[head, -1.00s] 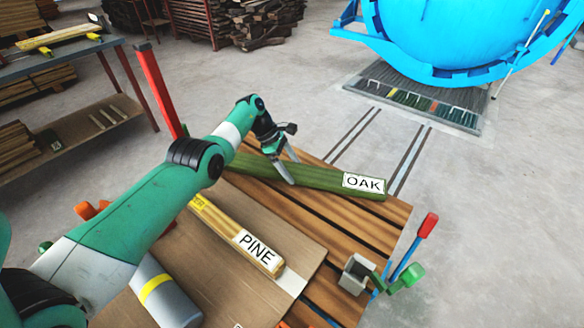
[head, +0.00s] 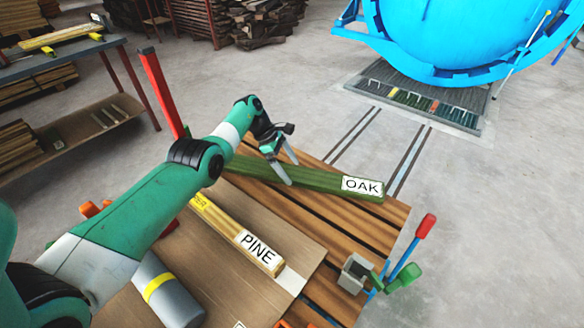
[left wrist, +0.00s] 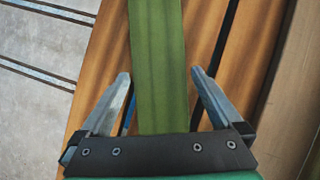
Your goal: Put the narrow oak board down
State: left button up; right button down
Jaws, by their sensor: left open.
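The narrow oak board (head: 318,180) is green with a white OAK label and lies on the slatted wooden table top (head: 345,222). My left gripper (head: 285,170) is over the board. In the left wrist view the open fingers (left wrist: 160,90) stand one on each side of the green board (left wrist: 158,60), with a gap on both sides. Part of the board is hidden behind my left arm in the head view. My right gripper is not in view.
A yellow board labelled PINE (head: 240,238) lies on a brown panel (head: 285,238) nearer me. A grey cylinder with a yellow band (head: 165,290) lies at the lower left. A small grey block-like fixture (head: 355,274) and red-tipped lever (head: 412,245) are at the right edge.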

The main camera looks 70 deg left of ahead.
pick_arm(q)
jog(key=p+v, duration=0.5)
jog(key=v, duration=0.5)
jog(key=shift+r, duration=0.1)
